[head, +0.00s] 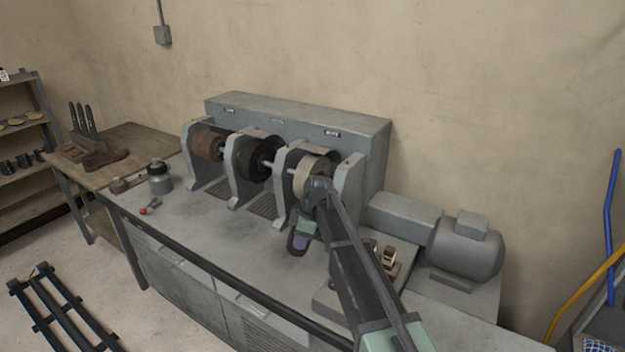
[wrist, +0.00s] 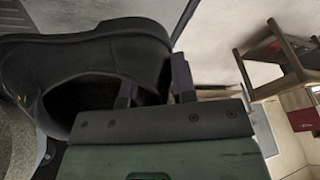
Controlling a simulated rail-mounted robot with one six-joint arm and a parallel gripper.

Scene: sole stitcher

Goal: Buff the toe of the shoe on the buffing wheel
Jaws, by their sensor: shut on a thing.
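A black shoe (wrist: 95,50) fills the left of the wrist view, with its opening facing the camera. My gripper (wrist: 154,86) is shut on one end of the shoe's upper, with a purple finger on each side of it. In the head view my gripper (head: 300,241) hangs low in front of the pale buffing wheel (head: 307,178). This wheel is the rightmost of three, under a label that seems to read BUFF. My arm hides part of it. The shoe is mostly hidden there, and I cannot see its toe or any contact with the wheel.
A brown wheel (head: 208,145) and a black wheel (head: 256,160) sit to the left between grey guards. A motor (head: 465,245) stands at the right of the bench (head: 215,240). The bench front-left is clear.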

